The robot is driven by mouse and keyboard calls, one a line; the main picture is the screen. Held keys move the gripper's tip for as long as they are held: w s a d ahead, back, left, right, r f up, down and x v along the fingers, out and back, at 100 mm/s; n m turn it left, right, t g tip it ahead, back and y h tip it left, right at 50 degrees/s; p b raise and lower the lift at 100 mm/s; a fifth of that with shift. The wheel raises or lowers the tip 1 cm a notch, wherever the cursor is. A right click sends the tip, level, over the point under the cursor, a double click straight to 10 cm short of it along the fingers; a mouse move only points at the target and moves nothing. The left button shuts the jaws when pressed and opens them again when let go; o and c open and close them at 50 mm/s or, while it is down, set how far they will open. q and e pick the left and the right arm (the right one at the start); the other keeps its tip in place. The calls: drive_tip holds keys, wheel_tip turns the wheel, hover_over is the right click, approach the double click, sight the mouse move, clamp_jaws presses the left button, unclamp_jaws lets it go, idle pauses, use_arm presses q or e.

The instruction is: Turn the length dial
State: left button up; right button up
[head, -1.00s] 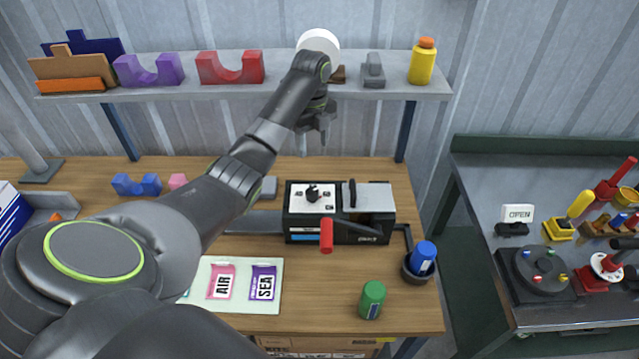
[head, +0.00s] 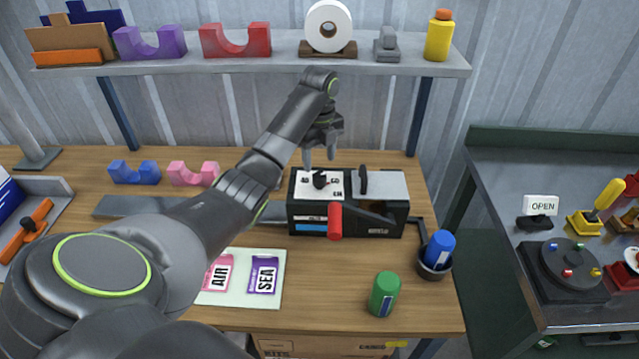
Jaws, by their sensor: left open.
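The length dial (head: 320,179) is a small black knob on the white top plate of a black and grey machine (head: 385,187) on the wooden bench. Markings surround the knob, too small to read fully. The machine has a lever with a red handle (head: 335,222) at its front. My left gripper (head: 321,158) is open, its fingers pointing down, just above and behind the dial. It appears apart from the dial and holds nothing. My right gripper is not in view.
A card with AIR and SEA labels (head: 240,292) lies in front. Blue (head: 134,172) and pink (head: 193,174) cradles sit behind my arm. A shelf (head: 270,57) hangs above.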

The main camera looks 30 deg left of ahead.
sight(319, 176)
use_arm(q)
wheel_tip(319, 176, down, 5)
drive_tip(key=shift+f+p, duration=0.1)
drive_tip(key=shift+p, duration=0.65)
drive_tip(key=shift+f, duration=0.5)
drive_tip(key=c, duration=1)
